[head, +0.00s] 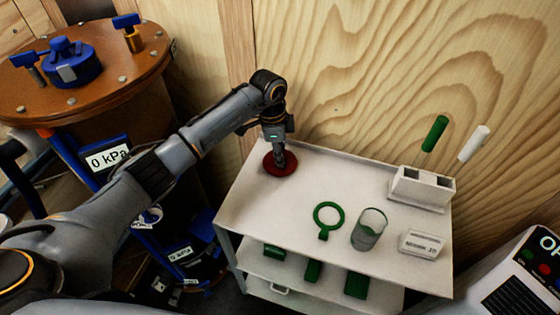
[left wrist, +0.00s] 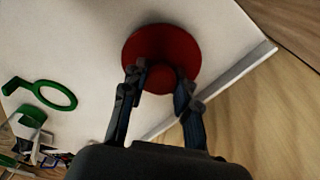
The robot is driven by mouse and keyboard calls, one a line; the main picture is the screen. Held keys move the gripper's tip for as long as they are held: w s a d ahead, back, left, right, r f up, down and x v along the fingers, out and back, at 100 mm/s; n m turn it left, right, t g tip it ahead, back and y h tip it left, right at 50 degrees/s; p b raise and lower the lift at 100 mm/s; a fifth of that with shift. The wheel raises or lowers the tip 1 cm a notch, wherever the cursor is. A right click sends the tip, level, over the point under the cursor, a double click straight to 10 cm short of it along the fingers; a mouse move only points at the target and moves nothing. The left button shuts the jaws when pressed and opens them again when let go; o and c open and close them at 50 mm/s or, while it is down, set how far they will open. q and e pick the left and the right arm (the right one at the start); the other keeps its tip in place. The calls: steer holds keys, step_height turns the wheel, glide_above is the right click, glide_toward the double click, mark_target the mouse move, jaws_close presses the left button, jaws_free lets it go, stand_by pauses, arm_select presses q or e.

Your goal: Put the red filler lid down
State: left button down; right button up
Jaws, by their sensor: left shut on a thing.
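The red filler lid (head: 281,165) is a dark red disc at the back left corner of the white shelf's top (head: 300,190). In the left wrist view the lid (left wrist: 162,48) shows as a round disc with a raised knob. My left gripper (head: 279,150) points down over the lid. In the left wrist view its fingers (left wrist: 160,82) are on both sides of the knob, shut on it. The lid appears at the shelf surface; I cannot tell whether it fully rests there. My right gripper does not show.
On the shelf top stand a green ring (head: 328,217), a clear glass beaker (head: 369,230), a small labelled box (head: 421,244) and a white holder (head: 421,188) with green and white handles above it. A brown tank lid with blue fittings (head: 70,65) is at the left. A wooden wall stands behind.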

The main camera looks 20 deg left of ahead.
arm_select(q)
steer(key=shift+f, duration=0.15)
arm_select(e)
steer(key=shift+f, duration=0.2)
arm_select(q)
steer(key=shift+f, duration=0.2)
steer(key=c, duration=1)
jaws_free()
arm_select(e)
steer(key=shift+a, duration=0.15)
arm_select(q)
steer(key=shift+r, duration=0.3)
steer(key=r, duration=0.4)
steer(key=a+r, duration=0.1)
steer(key=r, duration=0.6)
steer(key=shift+s+a+r, duration=0.2)
steer(key=shift+r, duration=0.15)
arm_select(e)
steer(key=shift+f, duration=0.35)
